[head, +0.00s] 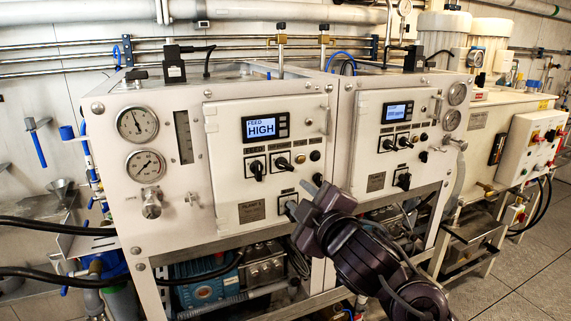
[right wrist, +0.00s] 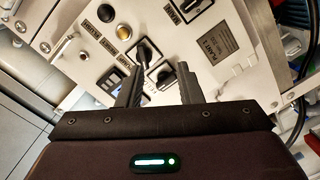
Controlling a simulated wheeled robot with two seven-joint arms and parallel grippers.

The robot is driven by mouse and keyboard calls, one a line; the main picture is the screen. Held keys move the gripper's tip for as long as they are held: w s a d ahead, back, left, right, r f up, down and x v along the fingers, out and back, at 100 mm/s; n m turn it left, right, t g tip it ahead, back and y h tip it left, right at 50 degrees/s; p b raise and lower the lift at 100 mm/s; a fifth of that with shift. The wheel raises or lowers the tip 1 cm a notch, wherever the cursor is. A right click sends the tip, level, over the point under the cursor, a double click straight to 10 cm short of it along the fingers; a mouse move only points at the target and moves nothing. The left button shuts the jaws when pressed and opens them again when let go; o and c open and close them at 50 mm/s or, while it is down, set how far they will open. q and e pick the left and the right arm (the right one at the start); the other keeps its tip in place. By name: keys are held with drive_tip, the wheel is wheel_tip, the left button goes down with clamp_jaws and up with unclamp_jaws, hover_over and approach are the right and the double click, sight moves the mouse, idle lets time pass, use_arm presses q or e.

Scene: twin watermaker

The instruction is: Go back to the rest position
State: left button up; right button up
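My right gripper (head: 301,198) is in front of the lower right of the left control panel (head: 230,185). The right wrist view shows its two dark fingers (right wrist: 159,78) apart with nothing held between them. A black rotary knob (right wrist: 167,76) on the panel appears beyond the gap; I cannot tell whether a finger touches it. The lower-right knob of the left panel is largely hidden by the gripper in the head view. The left panel's display (head: 265,128) reads "FEED HIGH". My left gripper is not in view.
The right control panel (head: 376,155) has its own lit display and knobs. Pressure gauges (head: 138,124) sit at the left of the cabinet. A blue pump (head: 203,284) and hoses are below. Black hoses (head: 50,226) cross at left. Open floor (head: 520,285) lies at lower right.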

drive_tip(key=s+d+f+m+g+h, duration=0.2)
drive_tip(key=s+d+f+m+g, duration=0.15)
drive_tip(key=f, duration=0.55)
drive_tip(key=s+d+f+m+g+h, duration=0.1)
drive_tip(key=s+d+f+m+g, duration=0.2)
drive_tip(key=f, duration=0.6)
drive_tip(key=s+d+f+m+g+h, duration=0.1)
drive_tip(key=s+d+f+m+g, duration=0.25)
drive_tip(key=s+f, duration=0.45)
drive_tip(key=s+d+f+m+g+h, duration=0.15)
drive_tip(key=s+d+f+m, duration=0.35)
drive_tip(key=s, duration=0.6)
wheel_tip(320, 180, down, 32)
drive_tip(key=s+n+g, duration=0.2)
drive_tip(key=s+g, duration=0.1)
drive_tip(key=s+d+f, duration=0.2)
drive_tip(key=s+f, duration=1.5)
drive_tip(key=s, duration=0.2)
drive_tip(key=shift+d+f+g, duration=0.3)
drive_tip(key=shift+f+g, duration=0.05)
drive_tip(key=shift+f, duration=0.05)
